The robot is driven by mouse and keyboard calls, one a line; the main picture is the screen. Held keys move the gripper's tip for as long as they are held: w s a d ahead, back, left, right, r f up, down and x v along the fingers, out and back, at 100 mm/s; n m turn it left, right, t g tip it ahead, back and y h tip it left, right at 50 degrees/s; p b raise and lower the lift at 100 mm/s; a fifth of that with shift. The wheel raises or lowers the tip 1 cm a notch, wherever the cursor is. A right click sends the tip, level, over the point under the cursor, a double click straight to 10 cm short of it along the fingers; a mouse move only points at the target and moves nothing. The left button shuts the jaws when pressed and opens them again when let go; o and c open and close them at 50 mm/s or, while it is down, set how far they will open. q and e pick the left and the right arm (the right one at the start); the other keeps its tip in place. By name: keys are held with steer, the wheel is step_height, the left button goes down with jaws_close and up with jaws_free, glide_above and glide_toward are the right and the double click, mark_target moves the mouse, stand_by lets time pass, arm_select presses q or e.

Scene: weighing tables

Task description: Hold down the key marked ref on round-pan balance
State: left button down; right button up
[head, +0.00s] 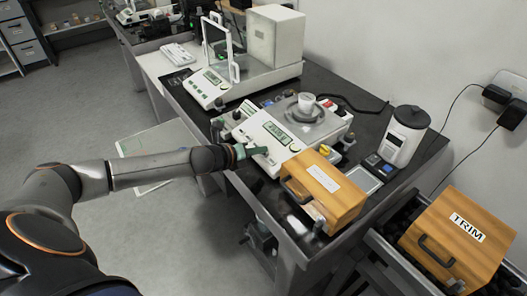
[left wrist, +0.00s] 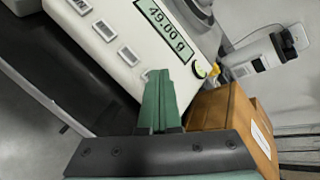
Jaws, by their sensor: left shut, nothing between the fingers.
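The round-pan balance (head: 262,128) stands on the dark bench in the head view, with a white cup (head: 306,101) on its round pan. Its sloping front also shows in the left wrist view (left wrist: 125,70), where the display (left wrist: 165,28) reads 49.00 g. A row of grey keys (left wrist: 104,30) runs below the display; I cannot read their labels. My left gripper (head: 257,151) has its green fingers shut and empty, tips at the balance's front. In the left wrist view the fingertips (left wrist: 158,76) cover the end of the key row. I cannot tell whether they touch a key. My right gripper is not in view.
A wooden box (head: 322,190) with a handle stands close to the right of my left gripper. A second balance with a glass shield (head: 208,88) stands farther back. A white canister (head: 404,137) is at the right, and a wooden TRIM box (head: 458,240) sits lower right.

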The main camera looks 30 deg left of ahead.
arm_select(q)
steer(key=shift+s+r+p, duration=0.15)
steer(key=shift+r+p, duration=0.25)
steer(key=shift+r, duration=0.2)
steer(key=shift+a, duration=0.1)
steer(key=r+p, duration=0.1)
steer(key=s+r+p, duration=0.1)
steer(key=r+p, duration=0.2)
steer(key=p, duration=0.1)
steer(key=shift+s+a+r, duration=0.15)
steer(key=shift+a+r, duration=0.1)
steer(key=shift+r, duration=0.15)
